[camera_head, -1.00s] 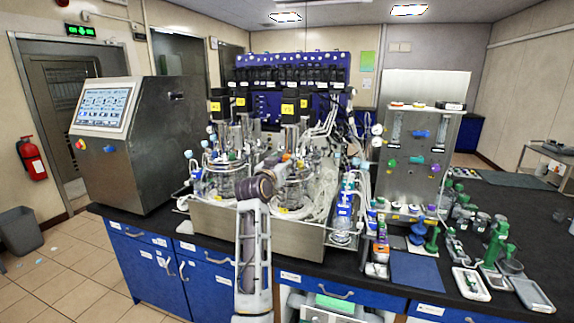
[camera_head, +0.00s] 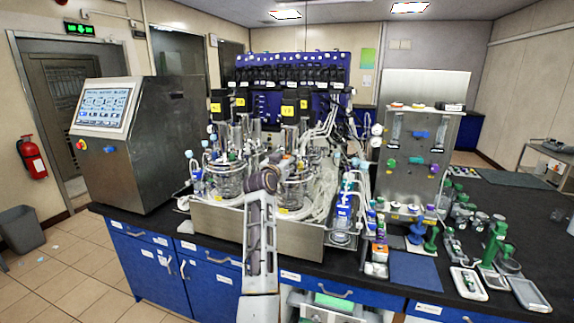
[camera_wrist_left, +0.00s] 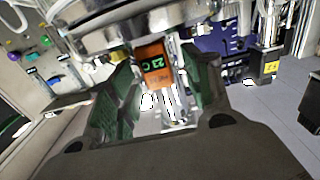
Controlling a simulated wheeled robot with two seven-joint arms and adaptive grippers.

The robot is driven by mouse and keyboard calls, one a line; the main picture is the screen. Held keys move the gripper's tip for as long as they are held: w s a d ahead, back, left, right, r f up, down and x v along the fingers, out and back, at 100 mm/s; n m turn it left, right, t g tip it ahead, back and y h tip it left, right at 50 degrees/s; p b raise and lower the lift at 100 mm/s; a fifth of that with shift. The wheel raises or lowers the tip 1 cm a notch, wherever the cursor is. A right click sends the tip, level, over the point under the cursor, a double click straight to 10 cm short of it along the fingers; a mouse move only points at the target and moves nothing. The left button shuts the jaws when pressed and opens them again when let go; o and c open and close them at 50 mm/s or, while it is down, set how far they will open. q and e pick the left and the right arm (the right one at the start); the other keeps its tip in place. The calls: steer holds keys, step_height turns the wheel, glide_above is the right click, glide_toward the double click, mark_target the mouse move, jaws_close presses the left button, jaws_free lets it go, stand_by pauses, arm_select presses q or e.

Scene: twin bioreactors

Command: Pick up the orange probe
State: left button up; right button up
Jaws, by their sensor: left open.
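The orange probe (camera_wrist_left: 153,64) shows in the left wrist view as an orange block with a dark display reading green characters. It is tilted and sits just under the metal rim of a vessel (camera_wrist_left: 140,24). My left gripper (camera_wrist_left: 159,72) is open, with one green-padded finger on each side of the probe. Gaps show between probe and fingers, and I see no clear contact. In the head view my left arm reaches up to the glass vessels, and its gripper is small and hard to make out among the tubing there. My right gripper is not in view.
Twin glass vessels with tubing stand in a steel tray (camera_head: 225,222) on the black bench, crowding the space around my gripper. A control cabinet (camera_head: 150,145) stands left. A steel panel (camera_head: 408,165) and a blue mat (camera_head: 414,270) are right.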

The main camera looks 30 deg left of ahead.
mark_target(289, 137)
arm_select(q)
steer(key=shift+c, duration=0.4)
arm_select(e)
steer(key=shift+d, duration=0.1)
arm_select(q)
jaws_close()
steer(key=shift+r, duration=0.1)
steer(key=shift+r, duration=0.65)
step_height(289, 137, up, 6)
steer(key=shift+f+b, duration=0.15)
steer(key=shift+b, duration=0.35)
steer(key=b+v, duration=0.3)
steer(key=v, duration=1.5)
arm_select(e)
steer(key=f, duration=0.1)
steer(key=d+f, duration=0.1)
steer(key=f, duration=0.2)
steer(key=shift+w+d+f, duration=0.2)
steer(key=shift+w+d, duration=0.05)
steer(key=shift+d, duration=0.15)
